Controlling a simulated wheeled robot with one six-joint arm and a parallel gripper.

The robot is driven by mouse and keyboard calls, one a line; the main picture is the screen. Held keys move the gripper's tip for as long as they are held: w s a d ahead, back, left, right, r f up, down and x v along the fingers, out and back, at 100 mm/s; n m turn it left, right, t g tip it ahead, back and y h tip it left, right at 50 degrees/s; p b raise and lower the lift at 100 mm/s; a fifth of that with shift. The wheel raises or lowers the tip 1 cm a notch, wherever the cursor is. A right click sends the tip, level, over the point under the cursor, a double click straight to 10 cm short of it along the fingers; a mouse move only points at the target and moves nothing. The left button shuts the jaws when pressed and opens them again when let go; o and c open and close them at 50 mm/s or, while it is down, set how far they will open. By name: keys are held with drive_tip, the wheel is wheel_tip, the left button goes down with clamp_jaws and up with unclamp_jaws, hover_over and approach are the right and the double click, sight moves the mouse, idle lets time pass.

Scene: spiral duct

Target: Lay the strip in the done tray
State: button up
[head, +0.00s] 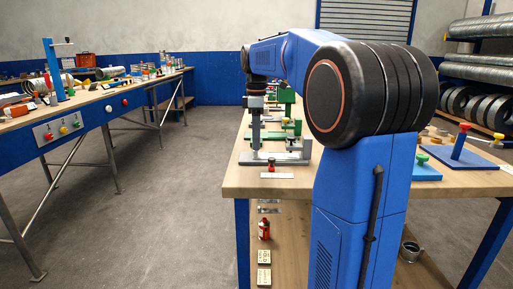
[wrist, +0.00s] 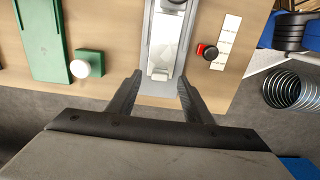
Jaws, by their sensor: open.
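In the wrist view a bright metal strip (wrist: 166,42) lies lengthwise in a grey fixture (wrist: 148,30) on the wooden bench. My gripper (wrist: 160,80) is open, with its two black fingers apart, one on each side of the fixture's near end. Nothing is held between them. In the head view my gripper (head: 256,146) points down over the grey base plate (head: 262,160) near the bench's front left edge. The strip is too small to make out there. I cannot tell which thing is the done tray.
A red-and-black knob (wrist: 208,51) and a white label (wrist: 228,42) sit right of the fixture. A green block with a white knob (wrist: 80,68) is at left. A red bottle (head: 264,229) stands on the lower shelf. Floor between benches is clear.

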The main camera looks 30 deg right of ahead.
drive_tip(key=shift+f, duration=1.8)
drive_tip(key=c, duration=0.8)
drive_tip(key=shift+o, duration=1.2)
drive_tip(key=shift+c, duration=0.8)
drive_tip(key=shift+w+a+r, duration=0.1)
drive_tip(key=shift+w+a, duration=0.4)
drive_tip(key=shift+a, duration=0.25)
drive_tip(key=shift+w+a+r, duration=0.1)
drive_tip(key=shift+w+a, duration=0.45)
drive_tip(key=shift+a, duration=0.25)
drive_tip(key=shift+w+a, duration=0.5)
drive_tip(key=shift+a, duration=0.25)
wheel_tip(320, 180, up, 7)
